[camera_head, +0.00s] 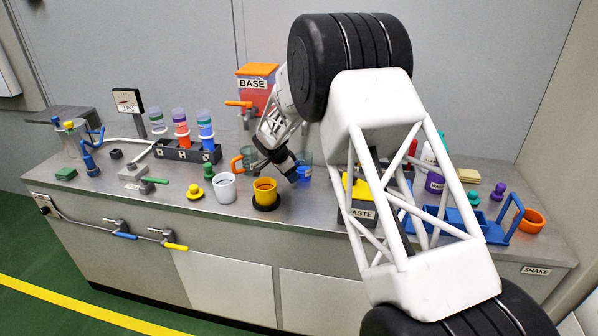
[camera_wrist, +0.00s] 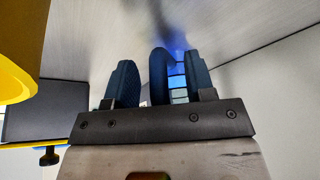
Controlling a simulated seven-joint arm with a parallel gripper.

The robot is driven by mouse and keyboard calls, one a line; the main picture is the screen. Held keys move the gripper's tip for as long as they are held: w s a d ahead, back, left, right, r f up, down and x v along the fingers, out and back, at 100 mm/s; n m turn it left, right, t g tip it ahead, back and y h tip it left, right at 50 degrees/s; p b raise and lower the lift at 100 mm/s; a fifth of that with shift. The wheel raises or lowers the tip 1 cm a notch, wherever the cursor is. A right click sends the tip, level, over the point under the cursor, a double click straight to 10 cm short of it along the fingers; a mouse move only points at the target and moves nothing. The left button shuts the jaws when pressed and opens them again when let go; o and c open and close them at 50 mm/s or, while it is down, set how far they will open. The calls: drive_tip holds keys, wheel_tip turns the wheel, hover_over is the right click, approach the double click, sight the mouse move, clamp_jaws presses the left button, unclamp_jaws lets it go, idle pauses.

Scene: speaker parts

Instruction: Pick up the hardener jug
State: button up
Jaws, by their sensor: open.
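The jug with blue liquid (camera_head: 305,173), which I take to be the hardener jug, stands on the steel bench behind and right of the yellow cup. My gripper (camera_head: 291,172) is low at its left side and partly covers it. In the wrist view my gripper (camera_wrist: 159,65) is open, with a dark finger on each side. A dark blue curved handle (camera_wrist: 158,75) shows between the fingers, with the clear, blue-lit jug wall (camera_wrist: 178,82) just beyond it. I cannot tell whether the fingers touch the handle. The jug's label is not readable.
A yellow cup (camera_head: 265,193) on a black base and a grey cup (camera_head: 225,188) stand close in front. An orange-handled jug (camera_head: 246,158) is to the left. My arm hides much of the right bench.

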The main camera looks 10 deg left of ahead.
drive_tip(key=shift+c, duration=0.2)
idle(0.3)
clamp_jaws()
